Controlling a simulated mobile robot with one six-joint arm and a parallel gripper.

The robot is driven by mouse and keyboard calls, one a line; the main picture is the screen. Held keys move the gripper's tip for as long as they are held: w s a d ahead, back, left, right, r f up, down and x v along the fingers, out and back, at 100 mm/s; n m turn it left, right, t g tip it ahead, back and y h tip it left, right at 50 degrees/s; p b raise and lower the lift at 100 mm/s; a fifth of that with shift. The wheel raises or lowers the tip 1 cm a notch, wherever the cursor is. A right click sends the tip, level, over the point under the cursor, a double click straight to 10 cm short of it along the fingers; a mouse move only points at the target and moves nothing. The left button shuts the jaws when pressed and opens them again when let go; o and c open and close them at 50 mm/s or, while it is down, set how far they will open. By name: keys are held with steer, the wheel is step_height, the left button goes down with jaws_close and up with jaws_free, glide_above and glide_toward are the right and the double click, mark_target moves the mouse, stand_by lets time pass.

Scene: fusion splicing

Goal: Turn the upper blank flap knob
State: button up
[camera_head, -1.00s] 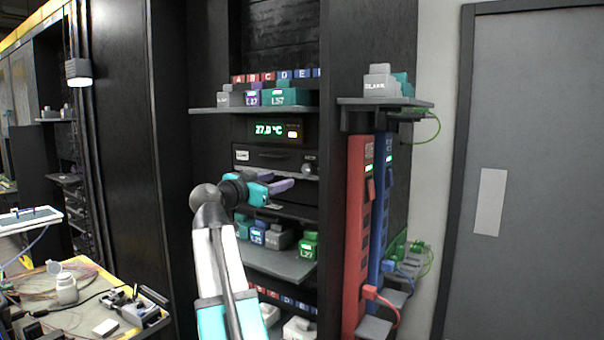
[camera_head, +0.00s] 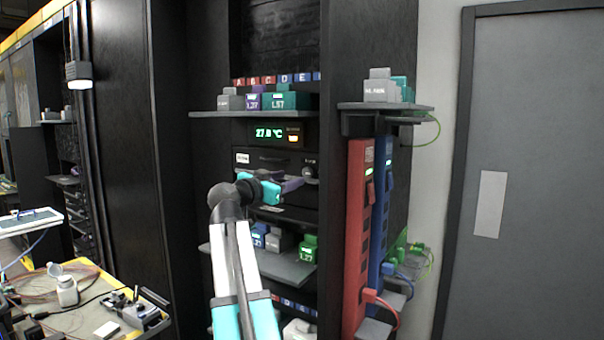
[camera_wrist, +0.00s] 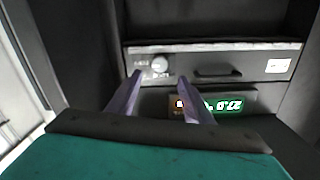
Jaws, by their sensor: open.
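The upper blank flap (camera_head: 262,168) is a dark panel below the green temperature display in the head view. Its small light round knob (camera_head: 309,171) sits at its right end. In the wrist view, which is upside down, the flap (camera_wrist: 225,66) runs across the top and the knob (camera_wrist: 159,65) is left of its handle. My gripper (camera_wrist: 160,77) is open and empty, with two purple fingers pointing at the knob. The knob shows between the fingertips; a gap in depth seems to remain. In the head view my gripper (camera_head: 298,184) is just below and left of the knob.
The temperature display (camera_head: 272,133) is directly above the flap. A shelf (camera_head: 262,262) with coloured boxes lies below my gripper. Red (camera_head: 357,240) and blue (camera_head: 380,215) power strips stand at the right, under a small side shelf (camera_head: 400,106).

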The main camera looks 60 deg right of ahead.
mark_target(306, 173)
steer(key=d+p, duration=0.2)
steer(key=d, duration=0.7)
steer(key=shift+d, duration=0.15)
